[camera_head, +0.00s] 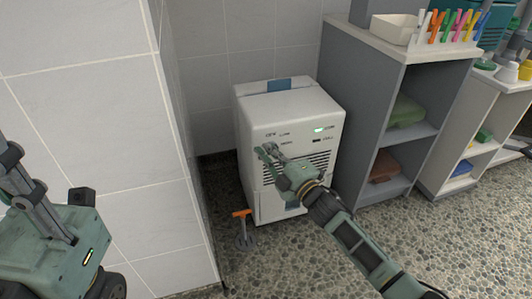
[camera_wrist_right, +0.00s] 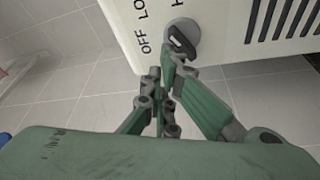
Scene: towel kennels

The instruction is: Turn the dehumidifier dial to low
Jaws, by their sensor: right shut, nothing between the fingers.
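The white dehumidifier (camera_head: 252,185) stands on the floor against the tiled wall. Its grey dial (camera_wrist_right: 184,36) is near the top of the right wrist view, with a dark raised handle; "OFF", a partly cut "LO" and an "H" are printed around it. My right gripper (camera_head: 264,152) is at the front panel; in the wrist view its fingers (camera_wrist_right: 166,74) are shut and empty, just below the dial. I cannot tell whether they touch it. My left gripper (camera_head: 25,185) is at the left edge of the head view, its fingertips cut off.
A grey shelf unit (camera_head: 362,110) stands close to the right of the dehumidifier, with a white bin (camera_head: 394,30) on top. An orange-handled tool (camera_head: 243,228) stands on the floor in front. A tiled wall corner (camera_head: 165,130) is to the left. The pebbled floor in front is mostly clear.

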